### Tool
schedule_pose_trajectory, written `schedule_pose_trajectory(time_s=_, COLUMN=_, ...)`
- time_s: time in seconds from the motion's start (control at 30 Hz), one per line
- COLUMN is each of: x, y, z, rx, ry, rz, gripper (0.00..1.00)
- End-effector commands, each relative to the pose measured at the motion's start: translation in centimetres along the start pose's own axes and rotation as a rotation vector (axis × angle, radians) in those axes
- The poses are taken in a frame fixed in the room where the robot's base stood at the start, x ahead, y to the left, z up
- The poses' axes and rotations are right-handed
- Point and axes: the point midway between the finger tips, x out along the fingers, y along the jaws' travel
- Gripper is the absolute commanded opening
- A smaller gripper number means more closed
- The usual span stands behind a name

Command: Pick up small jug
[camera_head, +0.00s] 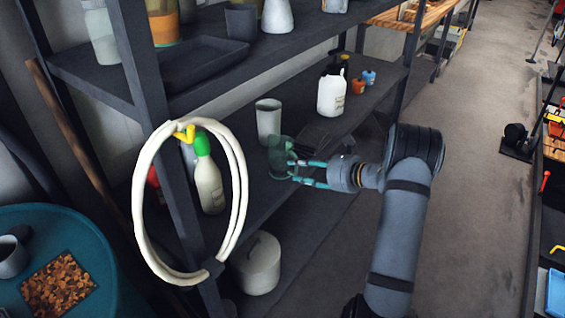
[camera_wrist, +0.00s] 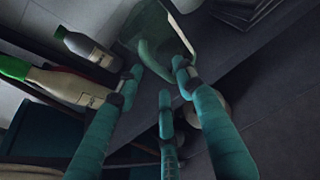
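The small jug (camera_head: 281,157) is a greenish, see-through vessel on the middle shelf (camera_head: 327,122), near its front edge. It also shows at the top of the wrist view (camera_wrist: 172,36), tilted in the picture, with its handle towards my fingers. My gripper (camera_head: 296,171) reaches in from the right with its teal fingers at the jug. In the wrist view its three fingertips (camera_wrist: 160,80) are spread apart around the handle area. I cannot tell whether any fingertip touches the jug. The fingers hide part of its lower side.
A grey-white cylinder (camera_head: 268,120) stands close behind the jug. A green-capped bottle (camera_head: 208,180) is to the left, behind a hanging white hose (camera_head: 141,218) and a shelf post (camera_head: 150,95). A white container (camera_head: 331,94) stands further right. The aisle floor (camera_head: 470,190) is clear.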

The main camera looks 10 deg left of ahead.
Motion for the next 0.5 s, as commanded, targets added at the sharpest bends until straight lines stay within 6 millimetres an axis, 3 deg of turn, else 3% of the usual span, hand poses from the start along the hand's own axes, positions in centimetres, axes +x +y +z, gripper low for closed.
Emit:
schedule_pose_trajectory(time_s=0.17, x=2.4, y=0.0, z=0.0, rx=-0.001, ry=0.0, rz=0.002, gripper=0.37)
schedule_pose_trajectory(time_s=0.5, x=2.7, y=-0.1, z=0.0, rx=0.001, ry=-0.001, rz=0.0, gripper=0.34)
